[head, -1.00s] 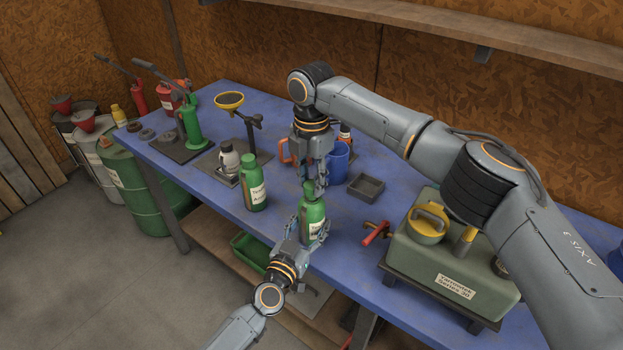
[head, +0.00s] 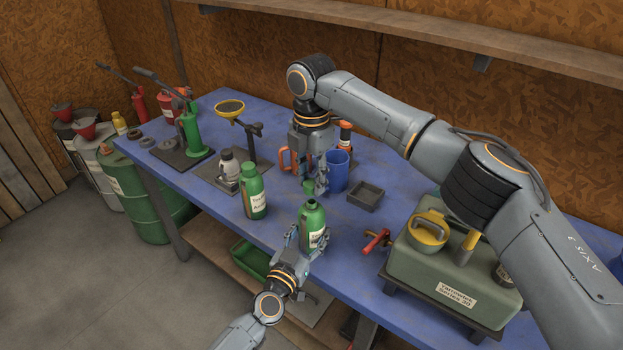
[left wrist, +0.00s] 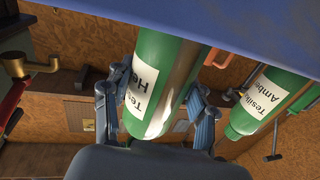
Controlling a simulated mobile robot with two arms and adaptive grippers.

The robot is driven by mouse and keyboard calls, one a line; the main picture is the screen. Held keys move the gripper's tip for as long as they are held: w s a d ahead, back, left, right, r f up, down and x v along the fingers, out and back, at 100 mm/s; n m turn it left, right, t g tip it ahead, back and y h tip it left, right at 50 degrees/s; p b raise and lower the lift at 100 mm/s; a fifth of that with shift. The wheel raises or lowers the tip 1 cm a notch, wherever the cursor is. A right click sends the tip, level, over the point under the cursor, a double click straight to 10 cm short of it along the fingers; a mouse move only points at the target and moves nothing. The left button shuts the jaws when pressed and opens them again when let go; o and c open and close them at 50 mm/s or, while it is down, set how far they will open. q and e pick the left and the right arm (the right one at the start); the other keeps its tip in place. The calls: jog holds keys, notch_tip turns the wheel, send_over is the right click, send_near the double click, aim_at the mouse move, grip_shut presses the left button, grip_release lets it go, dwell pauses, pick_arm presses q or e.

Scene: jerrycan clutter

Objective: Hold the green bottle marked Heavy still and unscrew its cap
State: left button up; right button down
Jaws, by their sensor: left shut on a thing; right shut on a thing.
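The green bottle marked Heavy (head: 313,217) stands upright near the front edge of the blue bench. My left gripper (head: 311,240) is shut around its lower body from the front. In the left wrist view the bottle (left wrist: 160,80) is between the fingers, its label partly readable as "He". My right gripper (head: 314,184) points down above the bottle and is shut on the green cap (head: 309,187). The cap is off the bottle, held just above and behind its open neck.
A second green bottle, marked Amber (head: 254,197), stands to the left; it also shows in the left wrist view (left wrist: 265,100). A blue mug (head: 338,172) and a grey tray (head: 365,196) are close behind to the right. A red-handled tap (head: 376,241) lies right of the bottle.

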pick_arm(q)
jog(key=o, duration=1.5)
jog(key=shift+c, duration=0.2)
jog(key=v, duration=1.2)
jog(key=shift+s, duration=0.1)
